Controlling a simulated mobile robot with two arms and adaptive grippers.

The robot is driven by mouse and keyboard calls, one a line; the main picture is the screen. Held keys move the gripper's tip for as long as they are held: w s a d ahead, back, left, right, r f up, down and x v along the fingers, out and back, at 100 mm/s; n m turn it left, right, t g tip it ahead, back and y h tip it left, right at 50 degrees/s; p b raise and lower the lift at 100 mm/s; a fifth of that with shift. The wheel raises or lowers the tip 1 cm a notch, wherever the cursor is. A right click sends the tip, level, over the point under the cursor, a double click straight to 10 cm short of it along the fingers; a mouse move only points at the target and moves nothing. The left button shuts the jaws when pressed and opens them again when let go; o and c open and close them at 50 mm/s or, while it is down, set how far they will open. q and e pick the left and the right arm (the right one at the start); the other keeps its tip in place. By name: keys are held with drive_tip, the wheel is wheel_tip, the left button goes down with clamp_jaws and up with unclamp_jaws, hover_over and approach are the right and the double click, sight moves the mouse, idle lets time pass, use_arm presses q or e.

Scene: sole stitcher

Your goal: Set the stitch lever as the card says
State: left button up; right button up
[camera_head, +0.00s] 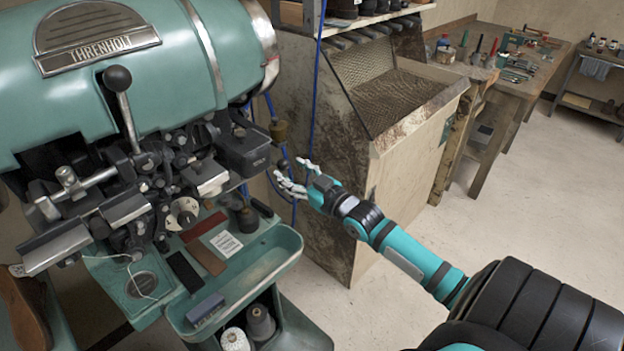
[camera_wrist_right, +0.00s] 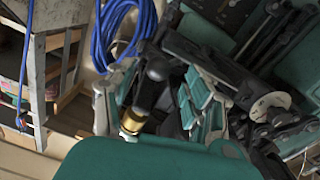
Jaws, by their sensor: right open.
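A grey metal lever with a black ball knob (camera_head: 117,78) stands upright on the front of the green stitching machine (camera_head: 150,90). A numbered round dial (camera_head: 184,212) sits lower among the mechanism; it also shows in the wrist view (camera_wrist_right: 270,105). A small white card (camera_head: 226,243) with print too small to read lies on the machine's shelf. My right gripper (camera_head: 290,173) is open beside the machine's right side. A small dark ball knob (camera_head: 283,163) shows near its fingertips. In the wrist view a black knob (camera_wrist_right: 158,68) and a brass collar (camera_wrist_right: 133,121) appear between the fingers. I cannot tell whether they touch.
A green tray (camera_head: 260,262) on the machine holds a grey-blue block (camera_head: 205,309); thread spools (camera_head: 260,322) stand below. A dirty cabinet with mesh (camera_head: 375,90) stands behind my right gripper. Blue cable (camera_wrist_right: 120,30) hangs close by. A workbench (camera_head: 515,75) stands far right, with open floor before it.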

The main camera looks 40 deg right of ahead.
drive_tip(key=s, duration=0.8)
drive_tip(key=shift+d, duration=0.25)
